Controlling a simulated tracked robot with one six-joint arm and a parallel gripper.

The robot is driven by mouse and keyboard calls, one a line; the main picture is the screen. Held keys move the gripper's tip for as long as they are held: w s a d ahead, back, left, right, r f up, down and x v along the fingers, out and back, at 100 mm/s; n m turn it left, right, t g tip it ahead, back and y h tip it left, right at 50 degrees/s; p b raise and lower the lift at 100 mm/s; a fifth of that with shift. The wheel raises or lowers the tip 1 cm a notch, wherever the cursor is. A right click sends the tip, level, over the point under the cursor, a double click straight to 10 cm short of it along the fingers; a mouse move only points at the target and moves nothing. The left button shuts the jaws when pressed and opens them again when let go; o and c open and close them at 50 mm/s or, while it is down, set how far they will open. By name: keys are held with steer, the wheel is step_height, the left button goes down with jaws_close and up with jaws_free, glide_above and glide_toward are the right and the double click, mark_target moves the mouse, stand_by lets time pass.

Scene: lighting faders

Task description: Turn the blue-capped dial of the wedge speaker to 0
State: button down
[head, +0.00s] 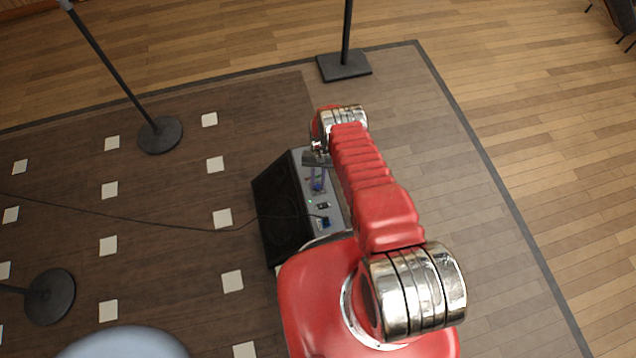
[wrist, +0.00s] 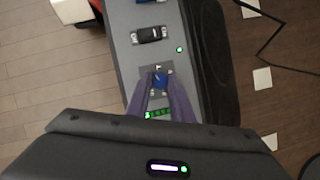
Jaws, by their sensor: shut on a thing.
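The wedge speaker (head: 272,212) stands on the dark floor, its grey control panel facing up and right. Its blue-capped dial (wrist: 160,81) shows between my fingertips in the wrist view. My gripper (wrist: 159,88) is shut on this dial, with its two purple fingers on either side. In the head view my gripper (head: 318,180) is over the panel, partly hidden by my red arm. A small white mark shows on the panel just beyond the dial. The dial's exact setting is too small to read.
Stand bases (head: 160,135) and (head: 344,65) are on the floor beyond the speaker. The floor to the right is clear.

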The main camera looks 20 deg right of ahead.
steer(key=shift+a+n+h, duration=0.1)
steer(key=shift+n+h, duration=0.7)
steer(key=shift+n, duration=1.2)
steer(key=c, duration=1.6)
jaws_free()
steer(key=shift+o, duration=0.2)
steer(key=v, duration=1.3)
steer(key=shift+w+r, duration=0.2)
steer(key=shift+r, duration=0.05)
